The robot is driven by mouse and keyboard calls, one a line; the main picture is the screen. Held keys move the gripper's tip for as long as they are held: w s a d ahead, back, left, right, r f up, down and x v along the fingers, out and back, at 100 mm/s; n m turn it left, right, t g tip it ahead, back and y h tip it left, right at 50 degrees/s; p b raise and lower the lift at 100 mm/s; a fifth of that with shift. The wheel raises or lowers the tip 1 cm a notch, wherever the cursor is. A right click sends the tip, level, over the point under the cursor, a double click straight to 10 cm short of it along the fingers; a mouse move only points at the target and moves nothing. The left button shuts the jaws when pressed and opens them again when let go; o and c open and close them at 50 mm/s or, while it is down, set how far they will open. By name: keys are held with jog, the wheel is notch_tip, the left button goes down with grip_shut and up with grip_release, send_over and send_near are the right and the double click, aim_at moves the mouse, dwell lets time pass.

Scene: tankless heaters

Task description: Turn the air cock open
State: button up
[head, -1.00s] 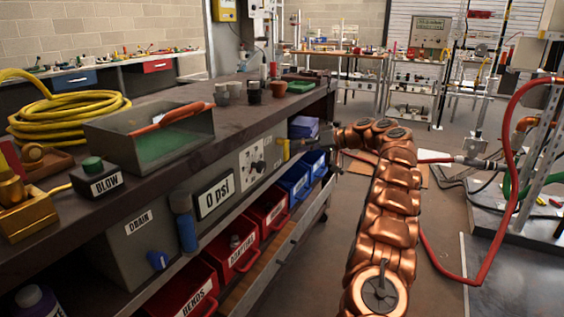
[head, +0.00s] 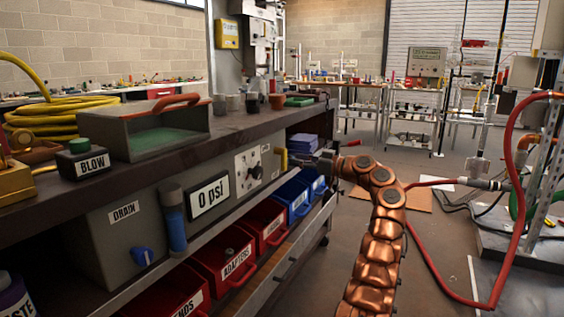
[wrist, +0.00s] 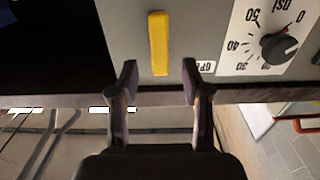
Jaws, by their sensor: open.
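The air cock has a yellow bar handle (wrist: 158,42), seen in the wrist view on a grey panel. It also shows in the head view (head: 281,161), near the right end of the bench front. My gripper (wrist: 159,75) is open and empty. In the wrist view its two fingers lie left and right of the handle's lower end, with clear gaps on both sides. Touch is not visible. A white label (wrist: 204,66), partly hidden by the right finger, sits near the handle. In the head view my gripper (head: 322,161) is just right of the handle, small and dark.
A pressure dial (wrist: 279,47) with a black knob is right of the handle in the wrist view. Below the panel are red bins (head: 224,255) and blue bins (head: 294,196). A red hose (head: 440,270) and floor lie to the right.

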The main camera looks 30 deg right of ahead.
aim_at(286, 158)
jog(key=shift+x, duration=2.9)
jog(key=shift+c, duration=0.3)
grip_shut()
